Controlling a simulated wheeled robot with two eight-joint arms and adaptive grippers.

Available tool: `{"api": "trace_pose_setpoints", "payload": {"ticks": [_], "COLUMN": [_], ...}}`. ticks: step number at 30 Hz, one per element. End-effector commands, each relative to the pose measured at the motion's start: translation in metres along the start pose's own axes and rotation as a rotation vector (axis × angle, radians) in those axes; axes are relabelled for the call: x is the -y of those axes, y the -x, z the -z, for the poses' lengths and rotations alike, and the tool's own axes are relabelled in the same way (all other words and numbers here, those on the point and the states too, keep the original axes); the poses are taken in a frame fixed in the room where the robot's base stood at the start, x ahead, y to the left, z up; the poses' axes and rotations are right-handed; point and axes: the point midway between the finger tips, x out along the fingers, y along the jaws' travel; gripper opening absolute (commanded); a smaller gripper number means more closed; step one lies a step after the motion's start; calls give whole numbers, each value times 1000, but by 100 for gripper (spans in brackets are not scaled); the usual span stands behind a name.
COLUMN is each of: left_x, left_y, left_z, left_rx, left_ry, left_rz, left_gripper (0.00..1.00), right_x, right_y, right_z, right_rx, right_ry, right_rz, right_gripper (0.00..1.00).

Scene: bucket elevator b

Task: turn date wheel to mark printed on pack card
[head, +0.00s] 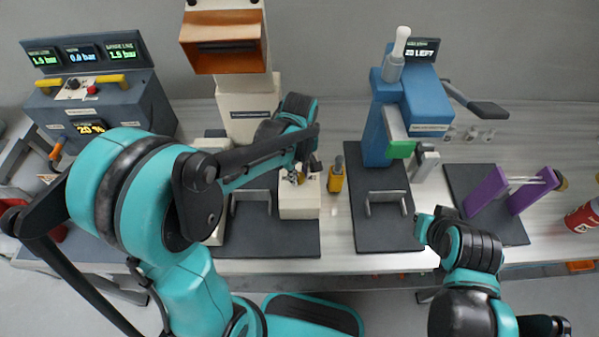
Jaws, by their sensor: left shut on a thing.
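My left gripper (299,177) reaches down onto the top of a small white block (299,206) on the left dark mat. It is shut on a small part there, which I take to be the date wheel; the fingers and arm hide most of it, and its mark cannot be read. No pack card can be made out with certainty. My right arm comes in from the lower right, and its wrist end (430,226) is over the front edge of the bench, apart from the objects; its jaws cannot be made out.
An orange-mouthed white machine (226,45) stands behind the left mat. A yellow bottle-like object (337,176) is just right of the block. A blue press (388,115), a purple stand (487,192) and a red can (584,216) stand to the right. A grey gauge console (100,105) is at left.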

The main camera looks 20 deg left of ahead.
Motion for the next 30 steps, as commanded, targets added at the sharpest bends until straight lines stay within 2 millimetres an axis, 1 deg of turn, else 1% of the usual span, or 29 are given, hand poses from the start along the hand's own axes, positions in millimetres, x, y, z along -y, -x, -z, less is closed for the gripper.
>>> {"api": "trace_pose_setpoints", "payload": {"ticks": [30], "left_x": [0], "left_y": [0], "left_z": [0], "left_rx": [0], "left_ry": [-964], "left_rz": [0], "left_gripper": [0], "right_x": [0], "right_y": [6], "right_z": [4], "right_rx": [0], "right_ry": [0], "right_rz": [0], "right_gripper": [0]}}
